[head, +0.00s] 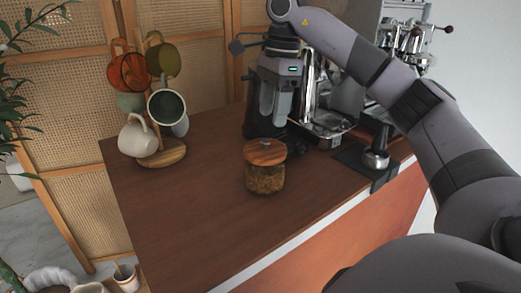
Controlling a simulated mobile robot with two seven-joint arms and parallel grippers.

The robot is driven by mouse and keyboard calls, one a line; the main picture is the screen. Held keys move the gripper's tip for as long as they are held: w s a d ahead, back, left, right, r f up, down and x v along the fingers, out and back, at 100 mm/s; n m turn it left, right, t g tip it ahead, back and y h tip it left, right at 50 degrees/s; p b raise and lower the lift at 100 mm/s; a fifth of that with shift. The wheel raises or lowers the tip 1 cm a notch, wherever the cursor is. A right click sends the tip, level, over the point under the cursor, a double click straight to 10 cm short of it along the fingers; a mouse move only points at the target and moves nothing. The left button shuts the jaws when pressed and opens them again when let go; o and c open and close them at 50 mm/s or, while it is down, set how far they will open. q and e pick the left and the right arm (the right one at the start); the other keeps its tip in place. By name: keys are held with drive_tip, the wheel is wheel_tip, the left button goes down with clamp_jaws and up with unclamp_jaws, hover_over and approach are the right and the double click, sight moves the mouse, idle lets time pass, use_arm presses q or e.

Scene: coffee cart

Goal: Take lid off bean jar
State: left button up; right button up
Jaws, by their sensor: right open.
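The bean jar (266,180) is a clear glass jar with brown beans. It stands upright on the wooden counter, near the middle of the head view. Its round wooden lid (266,153) sits on top, with a small knob in the centre. My right gripper (275,116) points down and looks to be above and behind the jar in the picture. It is open, with nothing between its fingers, and apart from the lid. My left gripper is not in view.
A mug tree (164,155) with several mugs stands on the left. An espresso machine (335,122) stands behind on the right, and a metal tamper (376,160) sits on a dark mat (352,158). The counter (190,220) left and front of the jar is clear.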

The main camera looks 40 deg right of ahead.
sight(266, 141)
drive_tip(key=f, duration=0.2)
drive_tip(key=a+f, duration=0.1)
drive_tip(key=f, duration=0.3)
drive_tip(key=shift+w+a+f, duration=0.15)
drive_tip(key=shift+w+f, duration=0.05)
drive_tip(key=shift+w, duration=0.05)
drive_tip(key=shift+c, duration=0.4)
clamp_jaws()
